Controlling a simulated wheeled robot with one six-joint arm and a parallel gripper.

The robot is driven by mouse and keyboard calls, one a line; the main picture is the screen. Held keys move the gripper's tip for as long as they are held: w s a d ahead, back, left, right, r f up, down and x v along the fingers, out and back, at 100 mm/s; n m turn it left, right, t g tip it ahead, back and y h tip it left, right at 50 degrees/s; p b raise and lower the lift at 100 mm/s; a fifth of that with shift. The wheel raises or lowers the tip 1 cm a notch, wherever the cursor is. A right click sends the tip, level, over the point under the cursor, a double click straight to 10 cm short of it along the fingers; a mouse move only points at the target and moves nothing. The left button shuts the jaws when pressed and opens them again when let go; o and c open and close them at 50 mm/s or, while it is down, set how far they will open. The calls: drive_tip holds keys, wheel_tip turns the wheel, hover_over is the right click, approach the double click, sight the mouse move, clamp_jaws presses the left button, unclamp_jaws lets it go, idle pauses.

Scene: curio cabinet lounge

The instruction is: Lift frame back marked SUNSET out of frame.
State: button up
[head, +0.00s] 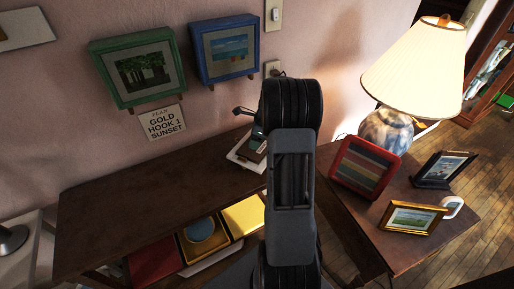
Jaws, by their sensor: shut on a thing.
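My arm rises through the middle of the head view, and my gripper is hidden behind it. No frame back marked SUNSET can be made out. A white sign (166,123) on the wall reads GOLD, HOOK 1, SUNSET under a small line that is hard to read. A green frame (137,68) with trees and a blue frame (224,50) with a seascape hang above it. On the side table stand a red frame (364,167) with coloured stripes, a gold frame (412,218) with a landscape and a black frame (443,169).
The long dark wooden table (130,200) is mostly bare at left. A white-edged item (243,157) lies partly behind my arm. Red (155,262) and yellow (243,215) compartments show at its front. A lamp (415,65) and white mug (453,207) stand at right.

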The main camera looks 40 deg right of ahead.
drive_tip(key=shift+r, duration=0.1)
drive_tip(key=shift+r+p, duration=1.7)
drive_tip(key=shift+p, duration=0.1)
drive_tip(key=shift+a, duration=0.1)
